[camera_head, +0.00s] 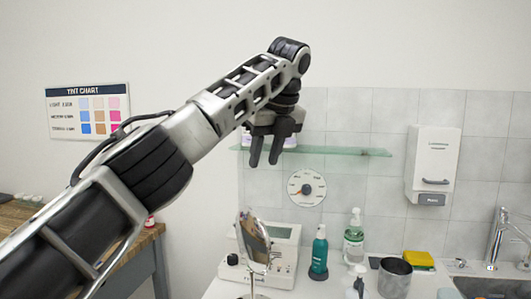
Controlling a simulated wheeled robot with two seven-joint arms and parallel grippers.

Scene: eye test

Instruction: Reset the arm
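My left arm (150,165) reaches in from the lower left and rises across the view to a bent wrist near the top middle. My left gripper (264,164) hangs below that wrist with its two dark fingers pointing down. The fingers are apart with an empty gap between them. The gripper shows in front of the tiled wall and the left part of a glass shelf (350,151). My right gripper is not in view.
A white counter (325,288) below holds a round mirror (254,240), a white device (285,256), a green bottle (319,252), a clear pump bottle (354,238), a metal cup (395,278) and a yellow sponge (418,258). A dispenser (432,165) and dial (306,188) are on the wall. A wooden table (150,236) stands left.

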